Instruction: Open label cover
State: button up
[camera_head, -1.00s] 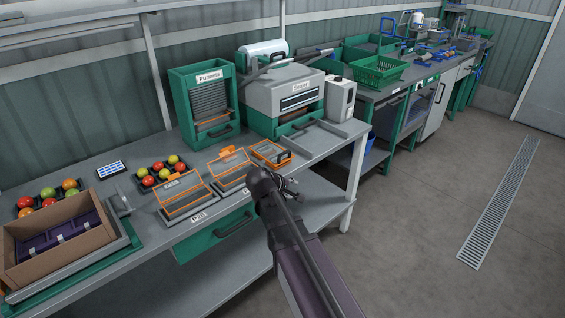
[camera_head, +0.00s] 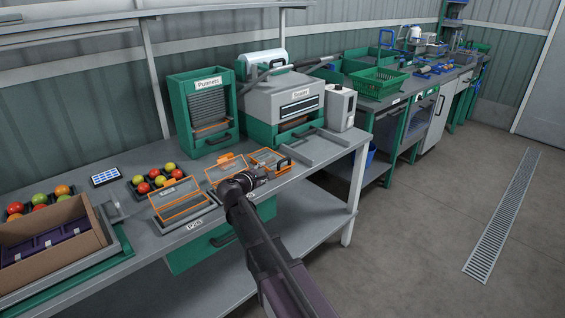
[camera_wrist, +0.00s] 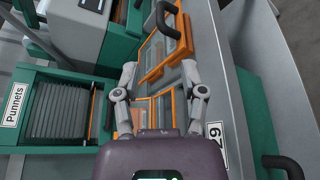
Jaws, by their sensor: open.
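Orange-framed clear covers stand in a row on the bench: a left one (camera_head: 180,196), a middle one (camera_head: 227,166) and a right one (camera_head: 265,155) with a black handle (camera_head: 283,163). I cannot tell which is the label cover. My gripper (camera_head: 262,174) is over the bench's front side, by the middle and right covers, hiding part of them. In the wrist view my gripper (camera_wrist: 159,70) has its fingers apart with nothing between them. The handled cover (camera_wrist: 152,62) lies beyond the fingertips, with its black handle (camera_wrist: 163,16) farther off. Contact cannot be told.
The green Punnets dispenser (camera_head: 205,105) and the grey sealer (camera_head: 290,105) stand behind the covers. Black trays of tomatoes (camera_head: 153,178) and a cardboard box (camera_head: 92,212) are to the left. A green drawer (camera_head: 195,255) is below. The floor to the right is clear.

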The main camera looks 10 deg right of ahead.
aim_at(280, 162)
jog(key=shift+w+d, duration=0.1)
jog(key=b+x, duration=0.3)
jog(key=x, duration=1)
jog(key=shift+w+d+f, duration=0.15)
jog(key=shift+d, duration=0.05)
grip_shut()
